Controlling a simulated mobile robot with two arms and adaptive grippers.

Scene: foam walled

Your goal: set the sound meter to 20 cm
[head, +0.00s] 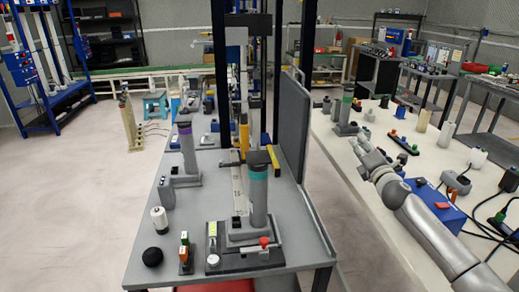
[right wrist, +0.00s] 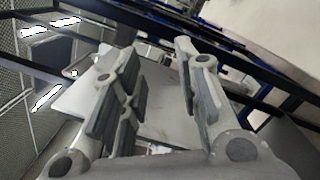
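The grey table (head: 211,165) in the middle of the head view carries a long pale scale strip (head: 238,187), running away from me. A grey stand with a green-banded dark-topped cylinder (head: 259,190) is at its near end. A grey stand with a purple-banded cylinder (head: 187,148) is farther left. I cannot tell which item is the sound meter; the scale's marks are too small to read. My right gripper (head: 358,147) is above the right-hand bench, apart from the grey table. In the right wrist view its fingers (right wrist: 157,88) are spread, with nothing between them. My left gripper is out of view.
A grey upright panel (head: 293,123) edges the grey table's right side. A black ball (head: 152,257) and white cylinder (head: 159,220) stand front left. The right-hand bench holds a blue box (head: 437,205), cables and several small items.

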